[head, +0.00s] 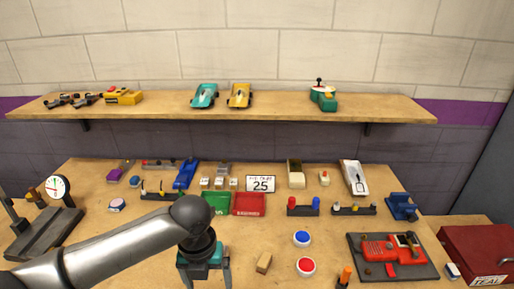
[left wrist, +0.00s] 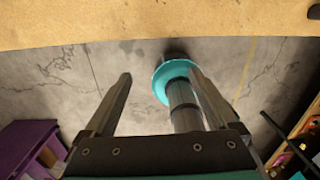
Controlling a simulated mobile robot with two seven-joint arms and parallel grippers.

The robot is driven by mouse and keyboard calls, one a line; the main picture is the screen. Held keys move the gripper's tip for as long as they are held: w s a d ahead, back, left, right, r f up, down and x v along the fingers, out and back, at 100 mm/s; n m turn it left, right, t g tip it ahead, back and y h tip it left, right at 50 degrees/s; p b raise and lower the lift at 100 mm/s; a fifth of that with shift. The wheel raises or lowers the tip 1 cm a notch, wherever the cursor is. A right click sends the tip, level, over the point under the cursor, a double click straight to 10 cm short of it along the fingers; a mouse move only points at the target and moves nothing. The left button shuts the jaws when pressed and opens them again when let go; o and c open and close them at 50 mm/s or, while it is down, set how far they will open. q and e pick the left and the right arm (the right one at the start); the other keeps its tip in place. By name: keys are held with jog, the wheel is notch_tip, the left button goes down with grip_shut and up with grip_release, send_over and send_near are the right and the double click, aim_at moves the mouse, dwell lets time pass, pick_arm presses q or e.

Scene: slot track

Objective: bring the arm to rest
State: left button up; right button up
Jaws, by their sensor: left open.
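My left arm (head: 110,252) comes in from the left in the head view. Its gripper (head: 204,280) points down over the front part of the workbench (head: 125,235), left of a small tan block (head: 264,262). The gripper's lower end is close to the frame's bottom edge. In the left wrist view the two fingers (left wrist: 160,78) stand wide apart with nothing gripped between them. The bench edge (left wrist: 150,22) crosses the top of that view, with bare floor below it. My right gripper is in neither view.
Green (head: 216,202) and red (head: 249,204) trays lie beyond the gripper. Blue (head: 302,238) and red (head: 306,265) round buttons are to its right. A red car on a dark board (head: 392,256) is farther right.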

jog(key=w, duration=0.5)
pick_arm(q)
jog(key=s+d+f+n+t+h, duration=0.15)
jog(key=s+d+n+h, duration=0.25)
jog(key=s+d+n, duration=0.7)
jog(key=s+a+n+t+y, duration=0.1)
jog(key=s+a+n+y, duration=0.15)
jog(key=a+n, duration=0.8)
jog(key=s+a+n+t+y, duration=0.1)
jog(key=s+a+n+y, duration=0.15)
jog(key=a+n, duration=0.75)
jog(key=s+d+f+n+g+h+b, duration=0.1)
jog(key=d+f+b, duration=0.1)
jog(key=f, duration=1.1)
jog(key=s+d+f+n+b, duration=0.1)
jog(key=d+f+b, duration=0.1)
jog(key=f, duration=1.1)
jog(key=s+a+f+g+b, duration=0.1)
jog(key=s+f+b, duration=0.3)
jog(key=s+f, duration=1)
notch_tip(320, 180, down, 4)
jog(key=shift+s+a+f+g, duration=0.1)
jog(key=shift+s+a+g, duration=0.25)
jog(key=shift+a, duration=0.5)
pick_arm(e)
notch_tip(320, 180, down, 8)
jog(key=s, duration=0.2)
